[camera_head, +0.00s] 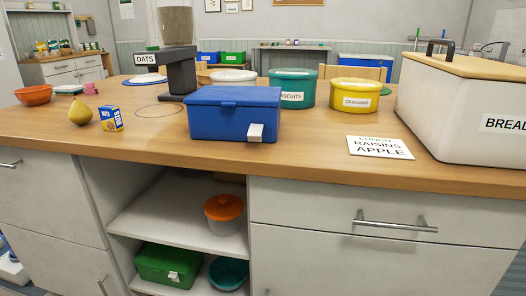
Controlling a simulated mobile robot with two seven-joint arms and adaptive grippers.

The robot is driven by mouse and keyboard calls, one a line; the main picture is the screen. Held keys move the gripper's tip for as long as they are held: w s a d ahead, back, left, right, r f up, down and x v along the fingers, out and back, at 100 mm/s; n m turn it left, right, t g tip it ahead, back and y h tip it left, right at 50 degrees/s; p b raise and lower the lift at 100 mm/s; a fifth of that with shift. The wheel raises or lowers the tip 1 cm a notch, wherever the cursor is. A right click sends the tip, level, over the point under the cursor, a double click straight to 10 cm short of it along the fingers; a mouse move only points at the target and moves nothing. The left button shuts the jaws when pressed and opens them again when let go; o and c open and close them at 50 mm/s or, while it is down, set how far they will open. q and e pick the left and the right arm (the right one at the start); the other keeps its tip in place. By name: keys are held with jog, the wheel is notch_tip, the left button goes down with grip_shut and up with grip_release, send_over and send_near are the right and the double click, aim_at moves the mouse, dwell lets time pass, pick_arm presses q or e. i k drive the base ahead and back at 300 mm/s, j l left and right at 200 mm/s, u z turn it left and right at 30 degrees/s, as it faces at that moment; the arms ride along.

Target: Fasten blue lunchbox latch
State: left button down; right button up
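The blue lunchbox (215,122) sits on the wooden counter near its front edge, a little left of the middle in the head view. Its lid (235,95) is down on the box. A small white latch (255,132) sticks out at the lower right of the front face. I cannot tell whether it grips anything. Neither of my grippers shows in this view.
A yellow pear (80,113) and a raisins box (111,118) stand left of the lunchbox. Behind are an oats dispenser (180,75), a teal biscuits tub (292,87) and a yellow crackers tub (355,95). A lunch card (380,148) and a bread bin (455,110) are right. Counter between lunchbox and card is clear.

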aim_at(254, 134)
jog(key=j+z, duration=0.15)
jog(key=j, duration=0.3)
jog(key=j+z, duration=0.2)
jog(key=j, duration=0.25)
jog(key=k+j+z, duration=0.15)
jog(key=j, duration=0.3)
jog(key=k+j+z, duration=0.2)
jog(key=j, duration=0.25)
jog(key=j+z, duration=0.15)
jog(key=j, duration=0.3)
jog(key=k+j+z, duration=0.2)
jog(key=j, duration=0.2)
